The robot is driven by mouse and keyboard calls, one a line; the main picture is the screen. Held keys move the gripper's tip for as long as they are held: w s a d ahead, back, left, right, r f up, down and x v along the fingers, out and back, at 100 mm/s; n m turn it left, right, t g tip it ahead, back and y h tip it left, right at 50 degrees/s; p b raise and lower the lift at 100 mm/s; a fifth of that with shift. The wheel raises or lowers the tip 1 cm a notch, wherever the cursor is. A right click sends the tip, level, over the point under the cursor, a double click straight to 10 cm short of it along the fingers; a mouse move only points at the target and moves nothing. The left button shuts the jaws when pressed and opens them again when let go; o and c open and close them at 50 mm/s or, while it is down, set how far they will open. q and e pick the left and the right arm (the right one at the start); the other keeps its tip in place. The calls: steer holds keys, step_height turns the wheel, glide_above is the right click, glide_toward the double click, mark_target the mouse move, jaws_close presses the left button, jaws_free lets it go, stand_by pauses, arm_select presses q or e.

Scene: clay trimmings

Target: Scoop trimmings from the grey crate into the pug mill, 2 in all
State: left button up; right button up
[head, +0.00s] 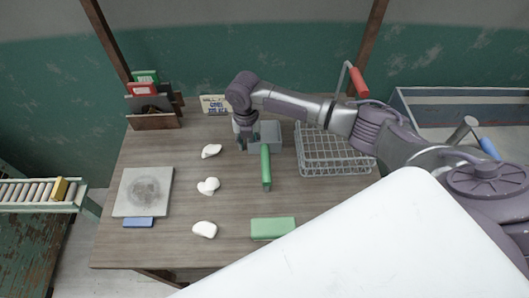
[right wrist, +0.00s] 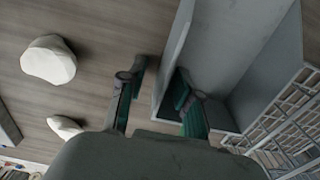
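My right gripper (head: 246,142) is over the table at the left side of a small open grey container (head: 270,133). A green bar (head: 266,168) lies at that container's front edge; I cannot tell if they are joined. In the right wrist view my right gripper (right wrist: 160,95) has its fingers apart, either side of the container's (right wrist: 240,55) left wall in the picture; contact is unclear. White lumps (head: 208,186) lie on the table to the left. A large grey bin (head: 402,104) stands at the right, partly behind my arm. I cannot identify a pug mill. My left gripper is out of view.
A wire basket (head: 326,172) stands right of the grey container. A slab (head: 127,203), a blue block (head: 139,222) and a green block (head: 272,229) lie on the table (head: 175,245). A rack (head: 155,122) stands back left. A red handle (head: 358,82) rises behind my arm.

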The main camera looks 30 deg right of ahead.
steer(key=shift+r, duration=0.1)
jaws_close()
steer(key=shift+r, duration=0.1)
stand_by(0.3)
steer(key=shift+r+p, duration=0.6)
steer(key=shift+p, duration=0.2)
step_height(320, 180, up, 4)
steer(key=p, duration=0.3)
steer(key=shift+f+p, duration=0.2)
steer(key=shift+p, duration=0.15)
steer(key=s+a+r+p, duration=0.5)
steer(key=s+p, duration=0.5)
steer(key=p, duration=0.3)
steer(key=shift+s+r, duration=0.25)
steer(key=shift+r, duration=0.3)
